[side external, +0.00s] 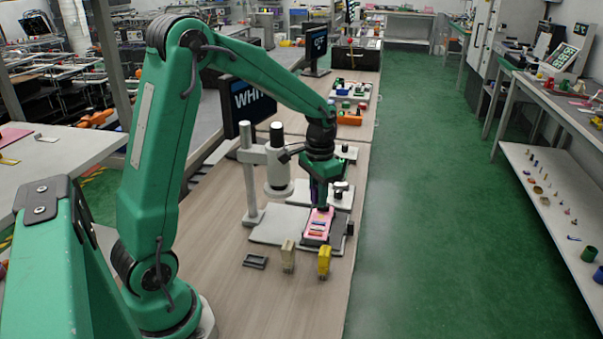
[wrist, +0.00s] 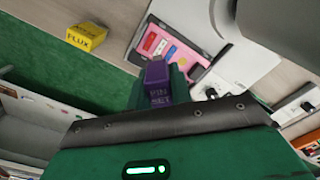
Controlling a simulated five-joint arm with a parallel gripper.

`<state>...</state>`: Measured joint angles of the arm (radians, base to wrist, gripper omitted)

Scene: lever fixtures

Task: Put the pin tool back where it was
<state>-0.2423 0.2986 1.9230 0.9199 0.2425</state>
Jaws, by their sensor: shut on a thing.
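My gripper (side external: 320,200) is at the right part of the bench, low over the pink tray (side external: 317,226). In the wrist view my gripper (wrist: 157,78) is shut on a purple block-like tool (wrist: 157,88) with small lettering, which I take to be the pin tool. Its narrower end points towards the pink tray (wrist: 206,27). The tray holds several coloured pieces, among them red, pink and blue ones. I cannot tell whether the tool touches the tray. The tool is not clearly visible in the side view.
A yellow bottle (side external: 324,262), marked FLUX in the wrist view (wrist: 87,38), and a beige bottle (side external: 288,257) stand in front of the tray. A small dark tray (side external: 255,261) lies left of them. A microscope stand (side external: 249,180) rises behind. The bench front is clear.

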